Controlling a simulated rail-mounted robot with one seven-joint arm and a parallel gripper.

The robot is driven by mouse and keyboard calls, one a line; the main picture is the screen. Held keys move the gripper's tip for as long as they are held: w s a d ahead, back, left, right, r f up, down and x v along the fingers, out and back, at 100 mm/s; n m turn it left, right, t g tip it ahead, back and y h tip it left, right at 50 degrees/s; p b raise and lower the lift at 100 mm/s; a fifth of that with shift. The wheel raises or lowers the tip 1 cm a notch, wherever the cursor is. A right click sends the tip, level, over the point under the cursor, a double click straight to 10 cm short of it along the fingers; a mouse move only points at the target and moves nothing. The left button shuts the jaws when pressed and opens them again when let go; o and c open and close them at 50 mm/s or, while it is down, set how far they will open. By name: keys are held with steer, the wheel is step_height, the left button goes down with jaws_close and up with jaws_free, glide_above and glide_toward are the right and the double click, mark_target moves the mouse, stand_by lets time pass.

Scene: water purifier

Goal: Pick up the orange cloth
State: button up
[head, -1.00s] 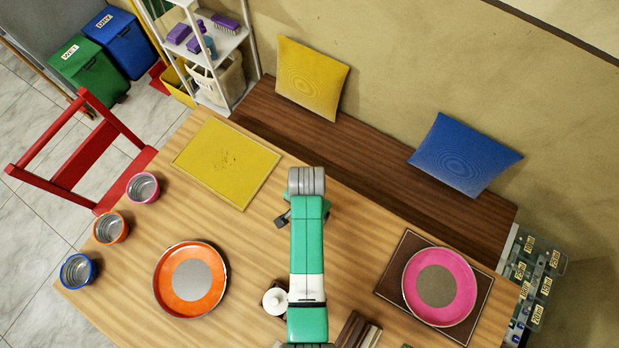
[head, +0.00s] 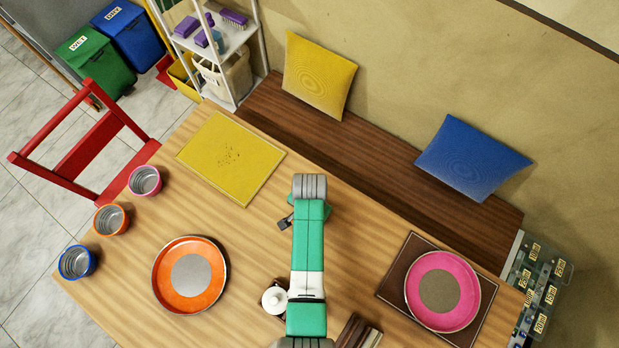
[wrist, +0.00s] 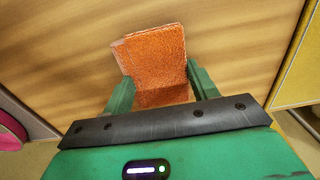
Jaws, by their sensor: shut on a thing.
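The orange cloth (wrist: 155,58) shows in the wrist view as a rough folded square. My gripper (wrist: 160,88) is shut on it, with one green finger at each side and the cloth standing out beyond the fingertips. The wooden table top lies behind the cloth in that view; I cannot tell how far the cloth is from it. In the head view my green arm hides the cloth and the fingertips.
A yellow mat (head: 231,158) with dark specks and an orange plate (head: 189,275) lie left of my arm. A pink plate (head: 442,290) lies on the right. A white lidded pot (head: 274,299) stands close beside my arm. Several cups stand at the table's left edge.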

steer(key=shift+r, duration=0.1)
step_height(320, 180, up, 10)
steer(key=p, duration=0.2)
steer(key=shift+p, duration=0.3)
